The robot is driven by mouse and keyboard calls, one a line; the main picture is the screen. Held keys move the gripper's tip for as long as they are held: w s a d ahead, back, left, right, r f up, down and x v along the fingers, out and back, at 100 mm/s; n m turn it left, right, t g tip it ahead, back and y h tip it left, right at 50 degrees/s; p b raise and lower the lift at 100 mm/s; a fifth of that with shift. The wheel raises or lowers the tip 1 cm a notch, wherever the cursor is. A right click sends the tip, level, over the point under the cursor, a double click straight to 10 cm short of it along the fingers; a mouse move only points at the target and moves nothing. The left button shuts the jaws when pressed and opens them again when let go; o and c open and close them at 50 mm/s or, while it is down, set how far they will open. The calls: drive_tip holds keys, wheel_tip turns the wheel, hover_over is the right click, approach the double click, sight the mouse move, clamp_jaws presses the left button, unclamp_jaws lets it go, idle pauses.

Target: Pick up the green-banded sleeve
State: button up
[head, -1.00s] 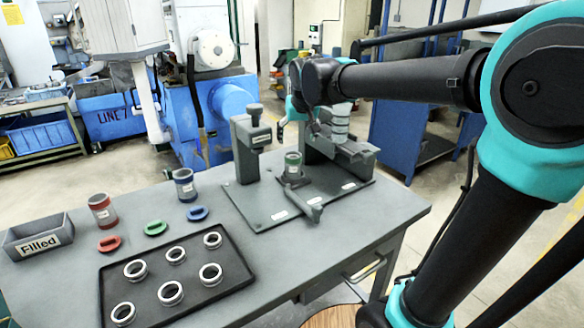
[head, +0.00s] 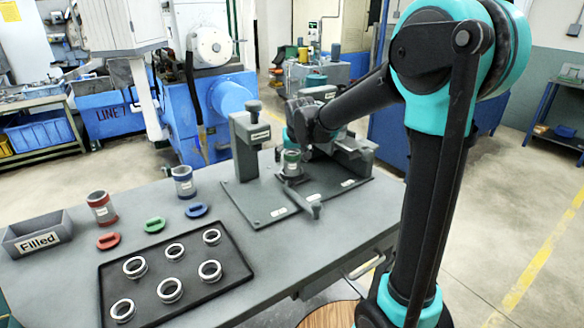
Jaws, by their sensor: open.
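The green-banded sleeve (head: 291,164) stands upright in the fixture on the grey base plate (head: 262,212) at the table's far right. Its green band and a pale label show. My gripper (head: 291,138) is open, close above and behind the sleeve. The wrist and forearm hide part of it, and I cannot tell whether its fingers touch the sleeve. A red-banded sleeve (head: 102,208) and a blue-banded sleeve (head: 184,182) stand upright on the table at the left.
A black tray (head: 232,288) holds several metal rings at the front. Red (head: 108,240), green (head: 154,225) and blue (head: 196,211) flat pieces lie behind it. A grey bin labelled Filled (head: 38,238) is at the left. A grey post (head: 248,150) stands beside the fixture.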

drive_tip(key=shift+x, duration=1.2)
drive_tip(key=shift+c, duration=0.3)
drive_tip(key=c, duration=1.3)
drive_tip(key=shift+r, duration=0.2)
